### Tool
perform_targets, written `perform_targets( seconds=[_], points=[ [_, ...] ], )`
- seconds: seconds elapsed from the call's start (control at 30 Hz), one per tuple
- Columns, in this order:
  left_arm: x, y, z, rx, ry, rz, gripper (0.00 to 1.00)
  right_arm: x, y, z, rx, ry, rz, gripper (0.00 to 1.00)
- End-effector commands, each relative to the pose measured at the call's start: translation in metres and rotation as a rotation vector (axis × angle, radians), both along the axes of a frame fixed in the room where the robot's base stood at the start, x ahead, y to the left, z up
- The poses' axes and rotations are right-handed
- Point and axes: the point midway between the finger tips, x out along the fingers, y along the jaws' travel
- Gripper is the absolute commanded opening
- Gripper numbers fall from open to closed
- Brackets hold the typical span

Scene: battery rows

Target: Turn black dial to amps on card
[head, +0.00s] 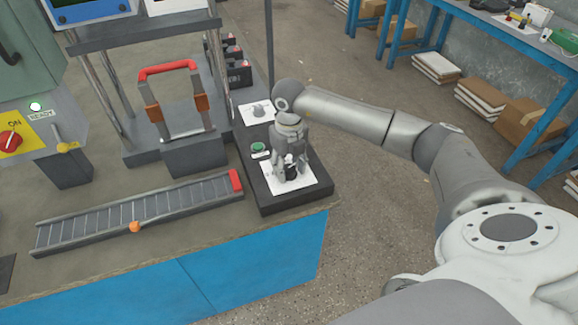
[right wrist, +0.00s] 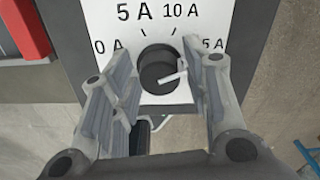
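The black dial (right wrist: 158,70) sits on a white scale plate (right wrist: 118,18) marked 0 A, 5 A, 10 A and a partly hidden number ending in 5 A. Its light pointer is turned to the right, towards the last mark. My right gripper (right wrist: 165,85) is open, with one finger on each side of the dial; I cannot tell whether they touch it. In the head view my right gripper (head: 290,165) points down over the dial (head: 291,173) and its white plate (head: 303,184). I cannot make out a card with an amps value. My left gripper is not in view.
The dial's dark box (head: 270,207) also carries a green button (head: 258,147) and stands at the bench's right edge. A second white plate with a grey knob (head: 258,111) is behind it. A roller track (head: 140,213) and a red-handled frame (head: 168,68) are to the left.

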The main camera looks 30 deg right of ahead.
Motion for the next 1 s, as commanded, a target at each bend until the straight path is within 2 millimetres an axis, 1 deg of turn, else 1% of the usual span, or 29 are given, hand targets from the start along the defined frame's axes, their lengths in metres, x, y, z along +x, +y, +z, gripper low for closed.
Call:
perform_targets(
  seconds=[0.33,0.47,0.57,0.83,0.9,1.0],
  points=[
    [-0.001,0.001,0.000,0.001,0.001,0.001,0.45,-0.001,0.000,-0.001,0.000,0.003,0.002,0.55],
    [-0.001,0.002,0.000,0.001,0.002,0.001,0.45,0.000,0.000,0.007,0.000,0.000,0.002,0.55],
    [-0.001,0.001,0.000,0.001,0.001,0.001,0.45,0.000,0.000,0.023,0.001,-0.002,0.003,0.55],
    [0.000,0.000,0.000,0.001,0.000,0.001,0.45,0.000,0.000,0.081,0.000,-0.002,0.002,0.55],
    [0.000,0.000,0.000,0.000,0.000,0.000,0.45,0.000,0.000,0.094,0.000,-0.002,0.002,0.55],
    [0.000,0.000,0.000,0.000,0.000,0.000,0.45,0.000,0.000,0.107,0.000,0.000,0.001,0.55]
  ],
)
